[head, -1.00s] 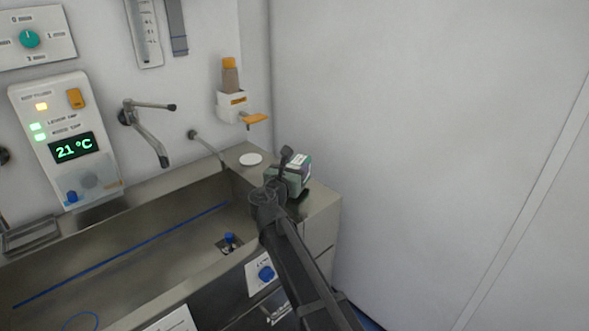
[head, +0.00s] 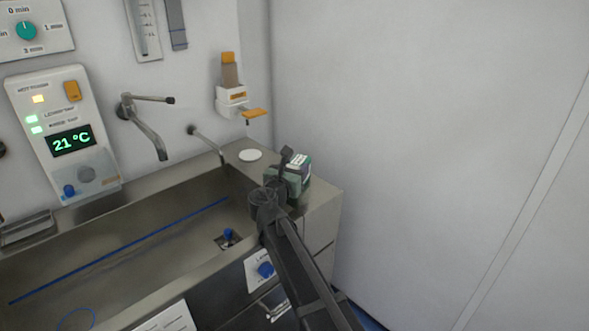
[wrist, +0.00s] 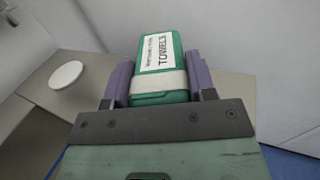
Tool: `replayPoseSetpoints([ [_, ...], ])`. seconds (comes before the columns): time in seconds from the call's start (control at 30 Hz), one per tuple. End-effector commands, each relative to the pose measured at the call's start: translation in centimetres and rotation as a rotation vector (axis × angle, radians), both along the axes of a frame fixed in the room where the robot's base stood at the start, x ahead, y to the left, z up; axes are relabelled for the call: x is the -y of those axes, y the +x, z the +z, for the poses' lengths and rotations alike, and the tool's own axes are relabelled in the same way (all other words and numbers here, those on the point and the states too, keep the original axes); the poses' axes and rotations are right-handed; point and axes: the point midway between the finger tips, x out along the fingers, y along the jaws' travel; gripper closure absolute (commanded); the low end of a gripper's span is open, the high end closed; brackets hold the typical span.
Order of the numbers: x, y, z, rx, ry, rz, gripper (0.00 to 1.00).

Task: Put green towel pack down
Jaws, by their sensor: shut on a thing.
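The green towel pack (head: 301,174) is a small block with a white label, at the right end of the sink unit in the head view. In the wrist view the towel pack (wrist: 157,84) shows its "TOWELS" label and a pale band. My gripper (wrist: 157,82) is shut on it, one purple-grey finger on each side. In the head view my gripper (head: 284,170) partly hides the pack. The pack is at or just over the steel counter (head: 318,198); I cannot tell whether its underside touches.
A white round disc (head: 250,155) lies on the counter left of the pack, also in the wrist view (wrist: 66,74). The sink basin (head: 130,255) opens to the left. A dispenser (head: 232,97) hangs on the wall behind. The white wall stands close on the right.

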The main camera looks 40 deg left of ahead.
Motion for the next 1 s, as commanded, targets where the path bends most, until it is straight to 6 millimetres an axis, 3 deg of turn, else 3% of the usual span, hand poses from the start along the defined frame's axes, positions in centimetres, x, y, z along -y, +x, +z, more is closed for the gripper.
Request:
replayPoseSetpoints([
  [0.07, 0.0, 0.0, -0.3, 0.000, 0.000, 0.000, 0.80],
  [0.1, 0.0, 0.0, -0.3, 0.000, 0.000, 0.000, 0.48],
  [0.3, 0.0, 0.0, -0.2, 0.000, 0.000, 0.000, 0.19],
  [0.63, 0.2, -0.7, -0.2, 0.000, 0.000, 0.001, 0.19],
  [1.0, 2.3, -8.8, -0.2, 0.000, 0.000, 0.002, 0.19],
])
